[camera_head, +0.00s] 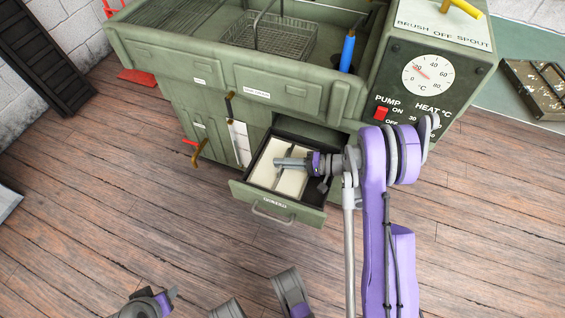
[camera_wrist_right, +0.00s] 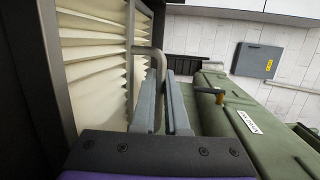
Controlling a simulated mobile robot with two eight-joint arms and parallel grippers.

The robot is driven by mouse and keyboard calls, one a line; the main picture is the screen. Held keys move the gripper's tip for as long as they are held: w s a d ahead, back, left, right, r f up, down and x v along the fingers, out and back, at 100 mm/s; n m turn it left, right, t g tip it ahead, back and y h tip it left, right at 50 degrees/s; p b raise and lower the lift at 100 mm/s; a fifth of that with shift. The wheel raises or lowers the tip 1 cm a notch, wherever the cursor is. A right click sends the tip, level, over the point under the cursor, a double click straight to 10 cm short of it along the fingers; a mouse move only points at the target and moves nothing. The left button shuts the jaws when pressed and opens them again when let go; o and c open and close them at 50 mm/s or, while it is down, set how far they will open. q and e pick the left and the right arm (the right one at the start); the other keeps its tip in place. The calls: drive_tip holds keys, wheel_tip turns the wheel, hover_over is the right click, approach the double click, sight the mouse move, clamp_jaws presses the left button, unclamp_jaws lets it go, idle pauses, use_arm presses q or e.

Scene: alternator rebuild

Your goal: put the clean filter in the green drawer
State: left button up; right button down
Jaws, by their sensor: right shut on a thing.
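The green drawer (camera_head: 276,208) is pulled open at the front of the green washer cabinet. The cream pleated filter (camera_head: 291,183) with a dark frame lies within the drawer's outline in the head view. In the right wrist view the filter (camera_wrist_right: 95,60) fills the left side, its pleats close to the fingers. My right gripper (camera_head: 279,163) is over the filter and shut on it, apparently at a grey-brown loop handle (camera_wrist_right: 157,62). Whether the filter touches the drawer bottom is hidden. My left gripper (camera_head: 165,297) shows only partly at the bottom edge; its jaws are unclear.
The washer's basin (camera_head: 215,75) holds a wire basket (camera_head: 275,38) and a blue-handled tool (camera_head: 347,52). A white panel (camera_head: 239,143) with a brown handle stands at the cabinet front, left of the drawer. A control panel (camera_head: 425,85) is above right. The wooden floor (camera_head: 130,200) in front is clear.

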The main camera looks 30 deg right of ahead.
drive_tip(key=shift+f, duration=0.1)
drive_tip(key=c, duration=1.4)
unclamp_jaws()
drive_tip(key=shift+f, duration=0.1)
drive_tip(key=o, duration=0.5)
